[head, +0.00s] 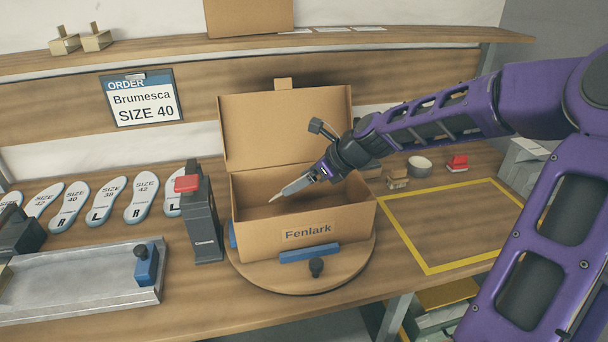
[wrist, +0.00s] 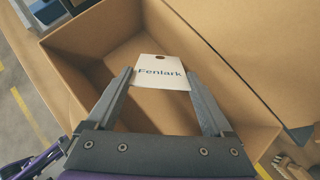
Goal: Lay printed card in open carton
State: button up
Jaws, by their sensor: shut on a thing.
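The open carton (head: 304,236), brown cardboard marked "Fenlark", stands on a round wooden turntable (head: 300,282) with its lid raised at the back. In the wrist view the carton (wrist: 75,50) looks empty around my gripper. My gripper (head: 277,197) is inside or just over the carton's opening. In the wrist view my gripper (wrist: 162,80) is shut on the white printed card (wrist: 160,73), which reads "Fenlark" and has a dark hole near its far edge. The card is held between the fingertips; I cannot tell whether it touches the carton floor.
A dark device with a red top (head: 203,215) stands close left of the carton. Insoles (head: 107,199) lie at the left behind a metal tray (head: 80,285). A yellow-outlined area (head: 450,225) at the right is clear. An order sign (head: 141,97) hangs behind.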

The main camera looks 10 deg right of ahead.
jog(key=shift+w+a+f+b, duration=0.25)
jog(key=shift+f+b, duration=0.25)
jog(key=shift+f, duration=0.55)
jog(key=shift+w+a+f+b, duration=0.2)
jog(key=shift+f+b, duration=0.35)
jog(key=shift+f, duration=0.55)
jog(key=shift+w+a+f+b, duration=0.25)
jog(key=shift+f+b, duration=0.25)
jog(key=shift+f, duration=0.55)
jog(key=o, duration=1.2)
jog(key=shift+c, duration=0.2)
jog(key=p+v, duration=0.4)
jog(key=v, duration=1.3)
jog(key=shift+r, duration=0.15)
jog(key=shift+s+d, duration=0.1)
